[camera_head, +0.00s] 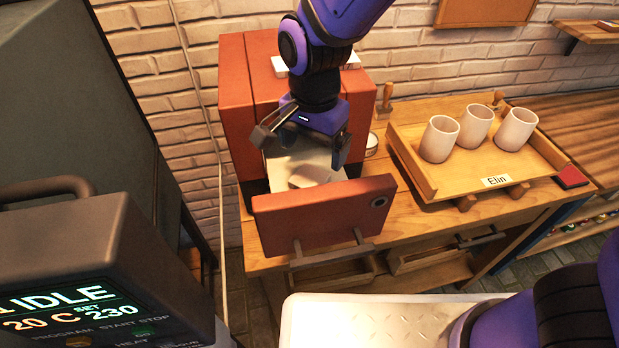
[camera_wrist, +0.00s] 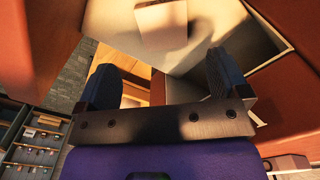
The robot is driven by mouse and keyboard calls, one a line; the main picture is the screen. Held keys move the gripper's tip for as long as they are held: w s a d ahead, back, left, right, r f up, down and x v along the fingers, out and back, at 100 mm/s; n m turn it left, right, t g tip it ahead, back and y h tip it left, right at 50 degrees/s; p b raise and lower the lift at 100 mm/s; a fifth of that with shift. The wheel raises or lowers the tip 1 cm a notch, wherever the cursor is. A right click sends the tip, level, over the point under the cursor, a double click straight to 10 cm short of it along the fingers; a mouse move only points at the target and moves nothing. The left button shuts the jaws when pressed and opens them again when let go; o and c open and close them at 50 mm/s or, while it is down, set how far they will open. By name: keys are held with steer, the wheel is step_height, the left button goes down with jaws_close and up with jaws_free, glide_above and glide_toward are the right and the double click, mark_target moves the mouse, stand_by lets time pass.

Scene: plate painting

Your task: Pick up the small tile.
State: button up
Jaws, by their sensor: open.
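A small pale tile (camera_head: 309,176) lies inside the pulled-out drawer (camera_head: 325,213) of the red cabinet, on its light-coloured floor. In the wrist view the tile (camera_wrist: 162,26) is at the top centre, beyond the fingertips. My gripper (camera_head: 302,146) is over the drawer, pointing down, with its two dark fingers spread. In the wrist view the space between the fingers (camera_wrist: 164,80) is empty, and the tile is apart from them. The gripper partly covers the back of the drawer in the head view.
The red cabinet (camera_head: 243,95) stands behind the drawer on a wooden bench. To the right is a wooden tray (camera_head: 420,170) labelled "Elin" with three white cups (camera_head: 475,126). A kiln-like control box (camera_head: 70,260) fills the lower left.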

mark_target(310, 178)
steer(key=shift+a+f, duration=0.15)
steer(key=shift+f, duration=1.6)
steer(key=shift+a+f, duration=0.15)
steer(key=shift+f, duration=1.55)
steer(key=c, duration=1)
